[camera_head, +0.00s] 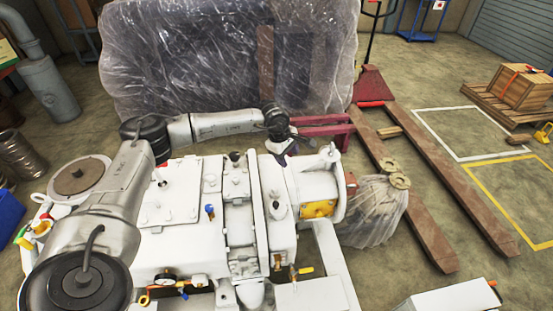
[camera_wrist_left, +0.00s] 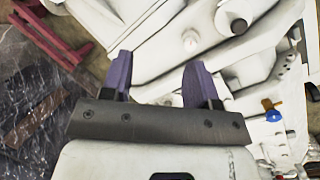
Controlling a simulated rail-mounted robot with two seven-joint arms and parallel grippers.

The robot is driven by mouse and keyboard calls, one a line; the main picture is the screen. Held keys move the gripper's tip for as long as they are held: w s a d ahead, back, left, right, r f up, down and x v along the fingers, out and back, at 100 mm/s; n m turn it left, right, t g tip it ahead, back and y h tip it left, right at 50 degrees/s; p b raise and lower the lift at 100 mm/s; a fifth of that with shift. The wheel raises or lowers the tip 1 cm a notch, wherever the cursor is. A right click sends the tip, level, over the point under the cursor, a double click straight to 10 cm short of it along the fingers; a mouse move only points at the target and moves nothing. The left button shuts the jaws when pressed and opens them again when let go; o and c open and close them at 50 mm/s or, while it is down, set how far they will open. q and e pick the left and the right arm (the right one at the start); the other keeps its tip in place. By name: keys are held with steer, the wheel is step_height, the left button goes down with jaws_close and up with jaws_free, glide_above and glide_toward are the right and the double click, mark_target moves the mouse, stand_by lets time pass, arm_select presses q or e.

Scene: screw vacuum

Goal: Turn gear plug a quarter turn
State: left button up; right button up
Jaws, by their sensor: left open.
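The white pump machine (camera_head: 180,258) fills the middle of the head view. A short plug-like fitting with a dark top (camera_head: 277,211) stands on its gear-side casing; I cannot tell for sure that it is the gear plug. In the left wrist view a thick round fitting (camera_wrist_left: 232,20) and a smaller pale knob (camera_wrist_left: 190,41) lie beyond the fingers. My left gripper (camera_head: 284,158) is above the back of the casing, its purple fingers (camera_wrist_left: 160,75) apart with nothing held between them. It appears clear of both fittings. My right gripper is not in view.
A plastic-wrapped crate (camera_head: 225,60) stands behind the machine. A blue-handled valve (camera_head: 210,211) and a yellow plate (camera_head: 318,208) sit on the machine.

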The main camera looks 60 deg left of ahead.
mark_target(274, 188)
arm_select(q)
steer(key=s+a+m+g+y, duration=0.1)
steer(key=s+m+g, duration=0.25)
steer(key=m, duration=0.65)
steer(key=shift+t, duration=0.25)
steer(key=f, duration=0.9)
steer(key=f+b, duration=0.1)
steer(key=f, duration=0.4)
steer(key=shift+s+a+f, duration=0.15)
steer(key=shift+s+f, duration=0.1)
steer(key=shift+s, duration=0.15)
steer(key=shift+c, duration=0.3)
jaws_close()
steer(key=shift+r+n+p, duration=0.1)
steer(key=shift+n+p, duration=0.3)
steer(key=shift+n, duration=0.3)
steer(key=n+p, duration=0.1)
steer(key=n, duration=0.1)
steer(key=shift+n, duration=0.4)
steer(key=n+p, duration=0.1)
steer(key=n, duration=0.2)
steer(key=shift+n, duration=0.3)
